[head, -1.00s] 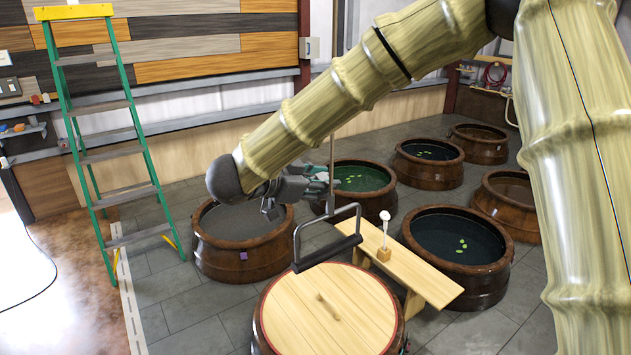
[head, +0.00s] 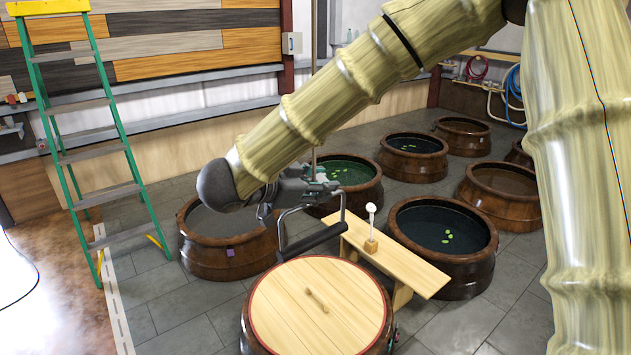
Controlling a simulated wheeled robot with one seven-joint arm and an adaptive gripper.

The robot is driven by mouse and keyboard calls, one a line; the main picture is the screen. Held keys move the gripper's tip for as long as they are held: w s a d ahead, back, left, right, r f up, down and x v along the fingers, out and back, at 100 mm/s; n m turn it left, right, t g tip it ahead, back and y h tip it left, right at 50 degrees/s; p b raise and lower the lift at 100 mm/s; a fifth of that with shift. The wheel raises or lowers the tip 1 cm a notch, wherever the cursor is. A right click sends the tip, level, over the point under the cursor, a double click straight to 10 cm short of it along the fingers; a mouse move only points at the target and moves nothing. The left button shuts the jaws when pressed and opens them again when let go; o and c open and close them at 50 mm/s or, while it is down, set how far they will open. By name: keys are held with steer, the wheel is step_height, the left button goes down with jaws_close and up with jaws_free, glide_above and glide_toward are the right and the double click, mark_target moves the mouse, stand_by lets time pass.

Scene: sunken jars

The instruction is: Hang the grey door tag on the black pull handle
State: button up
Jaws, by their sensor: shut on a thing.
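The black pull handle (head: 313,244) is a thick black grip in a grey U-shaped frame. It hangs from a thin upright rod (head: 314,135) above a round wooden lid. My gripper (head: 322,186) is dark grey, at the top of the handle's frame in the picture. Whether it touches the frame I cannot tell. It is shut on a small light grey piece at its fingertips, which I take for the grey door tag. The tag's outline and its opening are too small and covered to make out.
The lidded barrel (head: 318,308) stands below the handle. A wooden bench (head: 408,265) with a white-knobbed stand (head: 371,228) is to its right. A green ladder (head: 118,140) stands left.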

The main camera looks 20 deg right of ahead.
steer(key=shift+f+b, duration=0.45)
steer(key=shift+f, duration=1.15)
steer(key=o, duration=0.9)
